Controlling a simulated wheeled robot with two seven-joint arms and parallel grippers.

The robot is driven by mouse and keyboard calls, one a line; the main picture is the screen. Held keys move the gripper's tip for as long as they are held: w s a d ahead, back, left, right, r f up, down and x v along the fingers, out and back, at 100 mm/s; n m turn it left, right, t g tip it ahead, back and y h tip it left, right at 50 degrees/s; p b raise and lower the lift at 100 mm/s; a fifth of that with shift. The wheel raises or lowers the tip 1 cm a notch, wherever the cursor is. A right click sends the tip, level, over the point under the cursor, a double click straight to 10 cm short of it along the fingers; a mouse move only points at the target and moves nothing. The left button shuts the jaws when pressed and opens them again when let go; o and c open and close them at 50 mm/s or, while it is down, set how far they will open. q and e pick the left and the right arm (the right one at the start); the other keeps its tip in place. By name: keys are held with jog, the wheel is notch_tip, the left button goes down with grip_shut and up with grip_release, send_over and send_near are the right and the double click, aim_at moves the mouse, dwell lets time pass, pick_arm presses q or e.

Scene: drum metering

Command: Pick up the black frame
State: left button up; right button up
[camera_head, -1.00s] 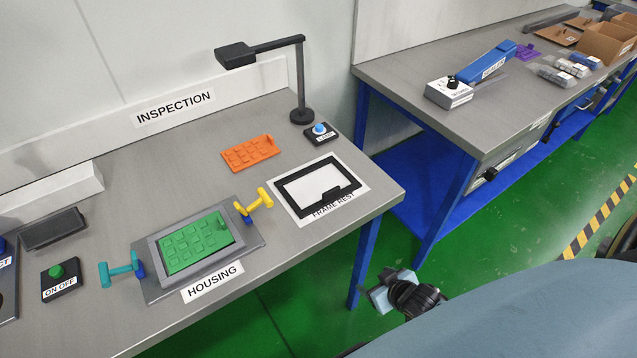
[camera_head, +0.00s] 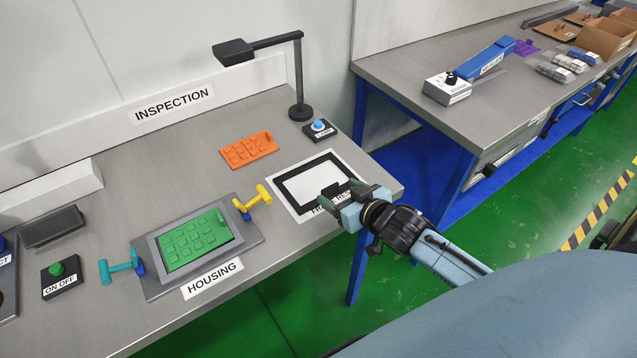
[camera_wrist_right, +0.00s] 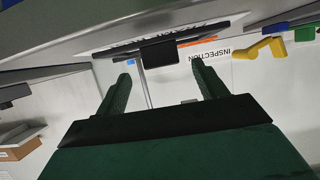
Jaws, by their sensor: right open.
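The black frame (camera_head: 290,183) lies flat on the white FRAME REST sheet (camera_head: 286,208) near the table's right end. It also shows in the right wrist view (camera_wrist_right: 159,52), seen nearly edge-on, with a black tab facing the gripper. My right gripper (camera_head: 340,194) is at the table's front edge, by the frame's front right side, and hides part of the frame and its label. In the right wrist view the two green fingers (camera_wrist_right: 160,80) are spread apart with nothing between them, and the frame's tab is just beyond their tips. My left gripper is out of view.
A green keypad (camera_head: 195,240) sits in the grey housing fixture between a teal and a yellow clamp (camera_head: 252,202).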

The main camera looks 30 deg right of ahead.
aim_at(331, 189)
jog(key=shift+b+x, duration=0.3)
jog(key=shift+x, duration=2.9)
jog(key=shift+s+a, duration=0.1)
jog(key=shift+a, duration=0.05)
jog(key=shift+c, duration=0.4)
jog(key=c, duration=1)
